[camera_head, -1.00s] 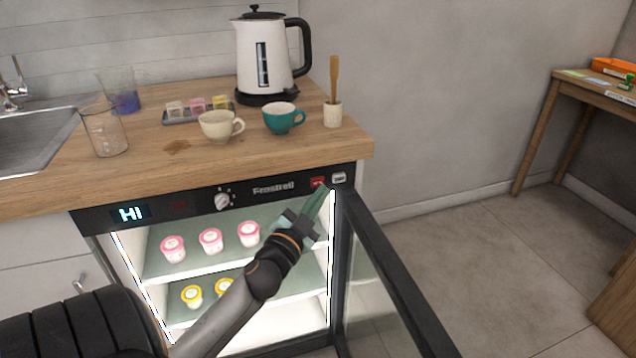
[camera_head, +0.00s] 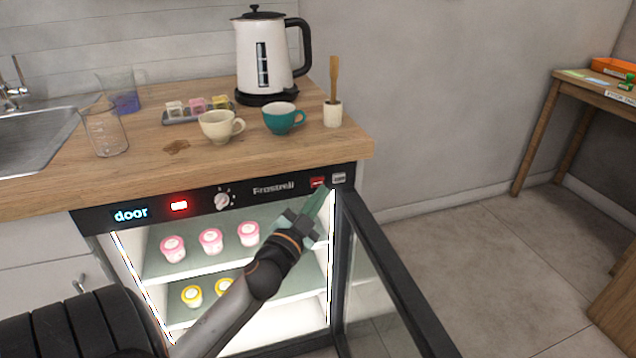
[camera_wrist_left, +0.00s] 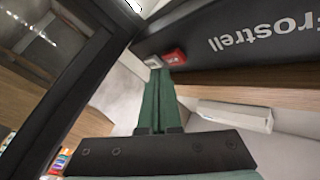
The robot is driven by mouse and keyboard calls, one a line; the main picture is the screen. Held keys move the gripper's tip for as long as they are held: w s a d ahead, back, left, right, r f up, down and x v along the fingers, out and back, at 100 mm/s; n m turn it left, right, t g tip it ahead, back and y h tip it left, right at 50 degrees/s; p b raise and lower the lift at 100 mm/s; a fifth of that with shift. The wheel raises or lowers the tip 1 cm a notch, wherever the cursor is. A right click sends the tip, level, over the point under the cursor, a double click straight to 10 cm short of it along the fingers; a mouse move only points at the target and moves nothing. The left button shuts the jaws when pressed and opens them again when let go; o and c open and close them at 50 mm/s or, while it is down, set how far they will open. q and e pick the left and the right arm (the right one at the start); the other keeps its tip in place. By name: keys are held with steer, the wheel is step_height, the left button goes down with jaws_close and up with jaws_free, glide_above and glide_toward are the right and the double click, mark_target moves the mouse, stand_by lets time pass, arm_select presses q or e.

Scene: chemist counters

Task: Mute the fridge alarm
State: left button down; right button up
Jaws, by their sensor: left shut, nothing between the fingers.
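The under-counter fridge has a black control panel (camera_head: 300,185) along its top. Its display (camera_head: 131,215) reads "door" and a red lamp (camera_head: 179,206) beside it is lit. At the panel's right end are a red button (camera_head: 317,182) and a pale grey button (camera_head: 339,178). The glass door (camera_head: 395,275) stands open. My left gripper (camera_head: 322,192) is shut and empty, its green fingertips just below the red button. In the left wrist view the fingertips (camera_wrist_left: 158,72) are close to the red button (camera_wrist_left: 175,58) and grey button (camera_wrist_left: 153,62); I cannot tell whether they touch. My right gripper is out of view.
Pink-lidded tubs (camera_head: 211,241) and yellow-lidded tubs (camera_head: 192,296) stand on the fridge shelves. The wooden counter (camera_head: 275,155) above carries a cream cup (camera_head: 216,127), a teal cup (camera_head: 279,119), a kettle (camera_head: 262,60) and a beaker (camera_head: 104,130).

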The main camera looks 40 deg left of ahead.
arm_select(q)
steer(key=shift+a, duration=0.1)
steer(key=shift+w+a, duration=0.2)
steer(key=shift+a, duration=0.05)
stand_by(0.3)
steer(key=shift+w+a, duration=0.2)
steer(key=shift+a, duration=0.25)
stand_by(0.5)
steer(key=shift+d+p, duration=0.1)
steer(key=shift+p, duration=0.2)
steer(key=shift+s+d, duration=0.45)
steer(key=shift+d, duration=0.25)
steer(key=shift+d, duration=0.1)
